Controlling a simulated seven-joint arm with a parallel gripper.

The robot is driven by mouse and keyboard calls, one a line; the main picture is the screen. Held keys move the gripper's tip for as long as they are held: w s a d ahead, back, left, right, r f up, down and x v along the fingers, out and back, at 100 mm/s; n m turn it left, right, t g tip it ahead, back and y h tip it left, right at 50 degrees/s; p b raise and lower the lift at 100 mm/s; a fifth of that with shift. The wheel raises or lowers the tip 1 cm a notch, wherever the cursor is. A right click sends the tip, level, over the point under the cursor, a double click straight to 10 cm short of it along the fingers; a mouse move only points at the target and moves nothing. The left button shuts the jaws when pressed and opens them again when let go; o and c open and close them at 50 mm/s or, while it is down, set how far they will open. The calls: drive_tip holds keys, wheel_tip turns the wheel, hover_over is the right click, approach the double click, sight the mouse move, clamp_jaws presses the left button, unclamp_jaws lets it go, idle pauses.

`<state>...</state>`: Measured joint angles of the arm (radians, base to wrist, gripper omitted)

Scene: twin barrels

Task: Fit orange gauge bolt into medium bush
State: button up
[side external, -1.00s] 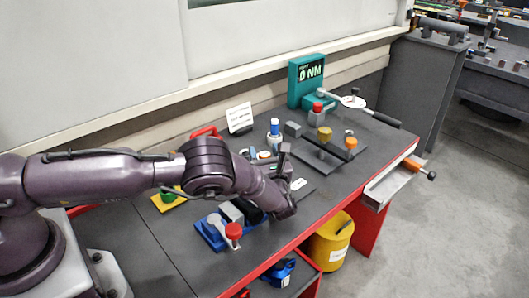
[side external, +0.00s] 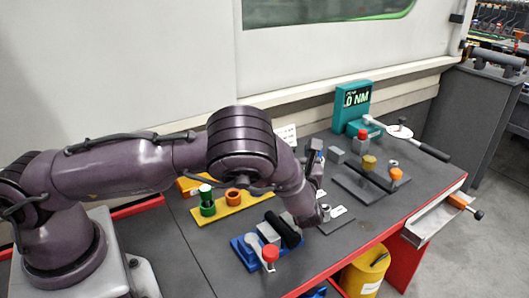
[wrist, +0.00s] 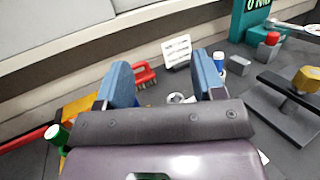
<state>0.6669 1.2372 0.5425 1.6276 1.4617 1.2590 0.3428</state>
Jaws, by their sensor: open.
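An orange-topped piece (side external: 396,173) stands on a dark plate at the right of the bench in the side view. An orange ring-like cylinder (side external: 233,196) stands on a yellow board at the left, beside a green cylinder (side external: 207,203). I cannot tell surely which orange piece is the gauge bolt, or which part is the medium bush. My gripper (wrist: 165,80) is open, its blue fingers wide apart with nothing between them. In the side view it is above the middle of the bench, apart from both orange pieces, partly hidden by my wrist.
A yellow-topped piece (side external: 369,163) and a red-capped block (side external: 362,136) stand at the right, near a teal meter (side external: 352,105). A blue clamp fixture with a red knob (side external: 270,254) lies at the front. A white card (wrist: 177,51) stands at the back.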

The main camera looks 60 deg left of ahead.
drive_tip(key=s+r, duration=0.4)
drive_tip(key=s, duration=0.4)
drive_tip(key=shift+s+d, duration=0.4)
drive_tip(key=shift+f, duration=0.1)
drive_tip(key=s+f+n+g+h, duration=0.1)
drive_tip(key=s+n+g+h, duration=0.7)
drive_tip(key=s+n+g, duration=0.45)
drive_tip(key=s+d+r+n+t+h, duration=0.2)
drive_tip(key=s+r+n+t+h, duration=0.1)
drive_tip(key=r, duration=0.5)
drive_tip(key=s+d+r+n+t+h, duration=0.1)
drive_tip(key=s+r+n+t+h, duration=0.3)
drive_tip(key=r+n+t+h, duration=0.2)
wheel_tip(320, 180, up, 3)
drive_tip(key=shift+s+d+f+n+h, duration=0.15)
drive_tip(key=shift+s+d+n+h, duration=0.2)
drive_tip(key=shift+n, duration=0.6)
